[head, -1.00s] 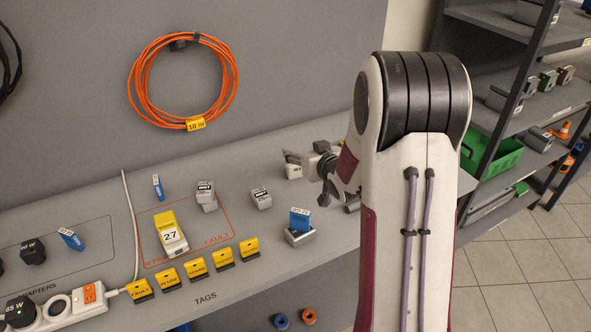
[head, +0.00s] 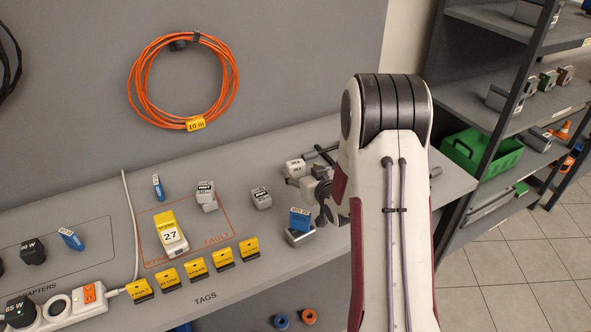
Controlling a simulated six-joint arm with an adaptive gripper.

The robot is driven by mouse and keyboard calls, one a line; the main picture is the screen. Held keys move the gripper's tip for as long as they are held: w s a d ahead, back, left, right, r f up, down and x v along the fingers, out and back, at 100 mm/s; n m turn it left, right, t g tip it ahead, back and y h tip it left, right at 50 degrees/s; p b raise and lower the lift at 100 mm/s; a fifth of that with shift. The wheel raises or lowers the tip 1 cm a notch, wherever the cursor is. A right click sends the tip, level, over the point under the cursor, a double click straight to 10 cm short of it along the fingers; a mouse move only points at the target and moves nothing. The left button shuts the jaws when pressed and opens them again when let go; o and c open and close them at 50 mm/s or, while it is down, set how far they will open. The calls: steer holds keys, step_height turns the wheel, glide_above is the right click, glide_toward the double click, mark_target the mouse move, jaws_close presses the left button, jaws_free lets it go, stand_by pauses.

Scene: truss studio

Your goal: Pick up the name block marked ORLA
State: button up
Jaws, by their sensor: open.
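I cannot read ORLA on any block; the lettering is too small. A whitish block with dark lettering (head: 295,168) sits on the bench just behind my gripper (head: 311,197). My gripper is open above the right part of the bench, partly hidden by my arm. It shows nothing between its fingers. A blue lettered block (head: 300,217) sits on a grey block (head: 299,236) just in front and left of the gripper. Two grey-white lettered pieces, one at the middle (head: 261,197) and a stacked pair farther left (head: 206,192), stand on the bench.
A white power strip (head: 70,305) is at front left. An orange cable coil (head: 183,82) hangs on the wall. A green crate (head: 482,152) sits on the right shelf.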

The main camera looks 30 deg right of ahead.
mark_target(297, 168)
steer(key=shift+w+f, duration=0.15)
steer(key=shift+w, duration=0.3)
steer(key=shift+x, duration=2.9)
steer(key=shift+d, duration=0.1)
steer(key=c, duration=1.2)
